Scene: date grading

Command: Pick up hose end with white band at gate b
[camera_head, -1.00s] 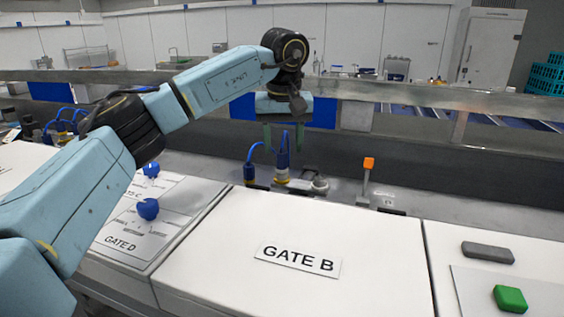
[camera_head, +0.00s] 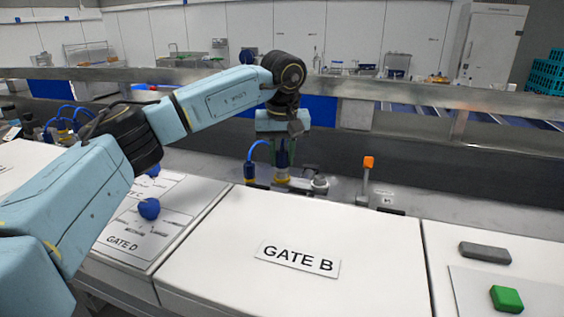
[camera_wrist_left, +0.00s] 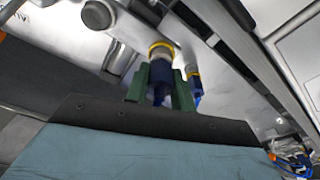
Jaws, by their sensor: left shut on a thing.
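The blue hose end (camera_head: 281,160) stands upright on a yellow-ringed fitting behind the white GATE B box (camera_head: 215,245). My left gripper (camera_head: 283,150) has come down over it from above. In the left wrist view, the green fingers (camera_wrist_left: 161,88) are shut on the dark blue hose end (camera_wrist_left: 159,74), one on each side, and its far end meets the yellow ring. My right gripper is not in view.
Another blue hose (camera_head: 250,168) on a yellow ring stands just left. A grey round fitting (camera_head: 320,184) and an orange-topped lever (camera_head: 368,163) are to the right. The rail (camera_head: 420,95) runs behind. The GATE B top is clear apart from its label.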

